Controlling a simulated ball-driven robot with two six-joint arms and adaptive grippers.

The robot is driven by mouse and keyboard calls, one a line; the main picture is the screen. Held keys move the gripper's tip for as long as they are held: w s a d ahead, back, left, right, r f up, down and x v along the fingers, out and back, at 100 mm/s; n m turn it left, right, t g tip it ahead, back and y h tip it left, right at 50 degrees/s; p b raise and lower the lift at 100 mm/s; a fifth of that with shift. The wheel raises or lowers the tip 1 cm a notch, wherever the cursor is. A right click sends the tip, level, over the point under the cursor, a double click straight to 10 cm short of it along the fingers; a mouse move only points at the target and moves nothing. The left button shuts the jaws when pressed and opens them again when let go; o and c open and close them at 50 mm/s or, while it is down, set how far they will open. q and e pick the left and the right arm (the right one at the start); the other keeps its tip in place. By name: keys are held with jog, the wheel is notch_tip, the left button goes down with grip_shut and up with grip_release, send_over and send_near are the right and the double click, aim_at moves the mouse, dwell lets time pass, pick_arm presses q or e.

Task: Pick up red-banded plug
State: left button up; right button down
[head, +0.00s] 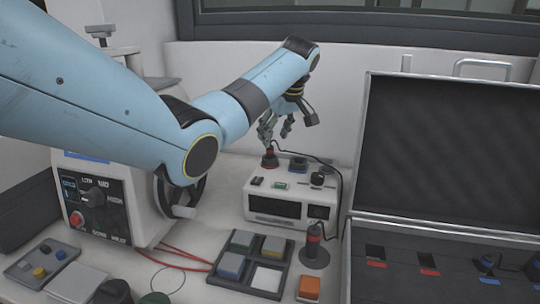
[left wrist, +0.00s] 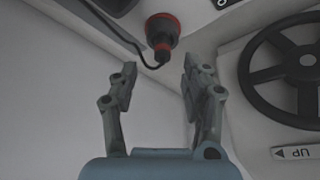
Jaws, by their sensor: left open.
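A black plug with a red band (head: 270,160) stands at the back left on top of a white box (head: 262,206). In the left wrist view, the red and black plug (left wrist: 162,30) shows with a dark cable by it, just beyond the fingertips. My left gripper (head: 276,131) is open and empty, just above the plug in the head view. In the left wrist view its two fingers (left wrist: 160,68) are spread apart, with a gap between them and the plug. My right gripper is not in view.
An open case (head: 452,222) fills the right. A press with a handwheel (left wrist: 306,68) is at left in the head view.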

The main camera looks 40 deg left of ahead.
aim_at(271, 147)
pick_arm(q)
jog(key=x, duration=0.4)
jog(key=shift+s, duration=0.2)
jog(key=shift+a+f, duration=0.1)
jog(key=shift+f, duration=0.2)
jog(key=shift+w, duration=0.1)
jog(key=c, duration=0.9)
grip_shut()
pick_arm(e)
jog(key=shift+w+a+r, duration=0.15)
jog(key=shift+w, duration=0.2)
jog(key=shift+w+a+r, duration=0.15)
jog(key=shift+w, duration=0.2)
